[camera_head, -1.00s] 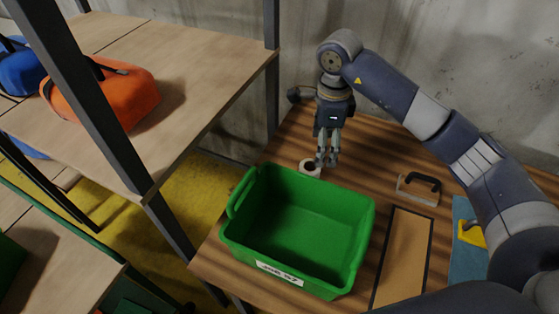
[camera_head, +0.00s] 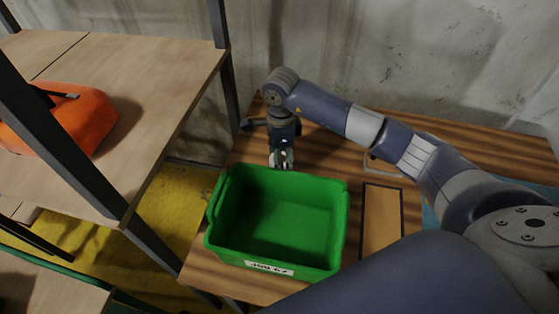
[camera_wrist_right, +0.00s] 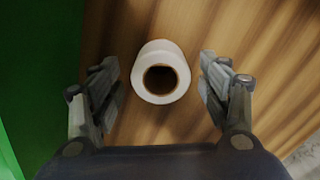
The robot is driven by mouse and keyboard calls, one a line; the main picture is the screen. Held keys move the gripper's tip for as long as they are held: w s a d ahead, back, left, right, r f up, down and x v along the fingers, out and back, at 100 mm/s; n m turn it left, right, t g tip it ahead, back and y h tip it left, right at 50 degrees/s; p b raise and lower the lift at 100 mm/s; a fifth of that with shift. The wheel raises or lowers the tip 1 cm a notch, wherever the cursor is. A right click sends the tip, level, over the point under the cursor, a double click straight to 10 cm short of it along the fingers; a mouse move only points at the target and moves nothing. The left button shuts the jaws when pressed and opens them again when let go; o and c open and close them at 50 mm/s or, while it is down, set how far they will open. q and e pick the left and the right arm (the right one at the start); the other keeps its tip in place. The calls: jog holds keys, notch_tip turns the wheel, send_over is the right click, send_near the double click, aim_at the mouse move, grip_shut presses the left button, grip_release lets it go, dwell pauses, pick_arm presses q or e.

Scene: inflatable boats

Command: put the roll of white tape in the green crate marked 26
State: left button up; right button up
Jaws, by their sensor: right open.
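The roll of white tape (camera_wrist_right: 160,52) stands on the wooden bench in the right wrist view, its round hole facing the camera. My right gripper (camera_head: 281,160) points down just behind the crate's back edge. Its fingers (camera_wrist_right: 158,72) are open on either side of the roll, with a gap on both sides. My left gripper is not in view.
A framed brown board (camera_head: 382,220) lies right of the crate. A metal handle (camera_head: 384,166) shows partly behind my right arm. A shelf (camera_head: 155,85) with an orange bag (camera_head: 80,120) stands on the left. A concrete wall (camera_head: 400,50) is behind the bench.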

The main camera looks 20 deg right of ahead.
jog(key=shift+f, duration=0.9)
jog(key=shift+c, duration=0.6)
jog(key=c, duration=1.1)
